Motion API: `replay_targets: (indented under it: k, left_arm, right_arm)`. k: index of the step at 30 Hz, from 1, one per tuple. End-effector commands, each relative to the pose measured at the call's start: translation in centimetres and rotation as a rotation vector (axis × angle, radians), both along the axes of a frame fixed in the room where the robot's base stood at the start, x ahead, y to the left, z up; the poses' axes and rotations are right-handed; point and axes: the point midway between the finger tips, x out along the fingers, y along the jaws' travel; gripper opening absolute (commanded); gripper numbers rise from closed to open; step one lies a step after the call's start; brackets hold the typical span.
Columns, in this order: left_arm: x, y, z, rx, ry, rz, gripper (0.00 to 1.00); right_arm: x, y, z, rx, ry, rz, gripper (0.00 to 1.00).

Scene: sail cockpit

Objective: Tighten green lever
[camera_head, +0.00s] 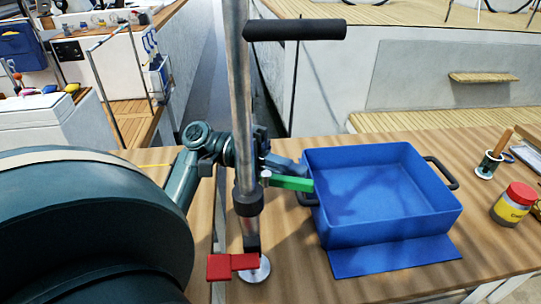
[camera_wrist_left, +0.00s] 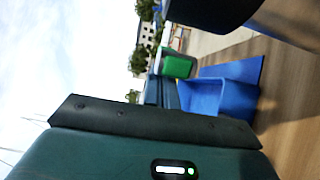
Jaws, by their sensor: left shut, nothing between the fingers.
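A green lever (camera_head: 290,183) sticks out to the right from a collar on an upright metal pole (camera_head: 240,110). It also shows in the left wrist view (camera_wrist_left: 177,66), just beyond my fingers. My left gripper (camera_head: 285,165) is shut and empty. It reaches past the pole from behind, and its fingers lie close beside the green lever in the head view. I cannot tell whether they touch it. The pole hides part of my left wrist. My right gripper is not in view.
A red lever (camera_head: 232,266) sits at the pole's foot, and a black grip (camera_head: 295,30) juts right near its top. A blue crate (camera_head: 455,222) with dark handles stands right of the green lever. A red-lidded jar (camera_head: 512,205) stands farther right on the wooden surface.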

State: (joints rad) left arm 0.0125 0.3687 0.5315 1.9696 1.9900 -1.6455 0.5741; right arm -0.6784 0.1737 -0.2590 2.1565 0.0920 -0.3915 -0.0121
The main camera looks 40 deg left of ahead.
Motion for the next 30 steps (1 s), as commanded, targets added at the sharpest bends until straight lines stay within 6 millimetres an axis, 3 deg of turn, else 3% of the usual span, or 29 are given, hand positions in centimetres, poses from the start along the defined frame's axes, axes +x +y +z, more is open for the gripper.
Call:
replay_targets:
  k: [30]
  left_arm:
    - [-0.11,-1.16,0.01,0.001,-0.001,0.005,0.00]
  right_arm:
    - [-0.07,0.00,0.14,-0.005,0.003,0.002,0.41]
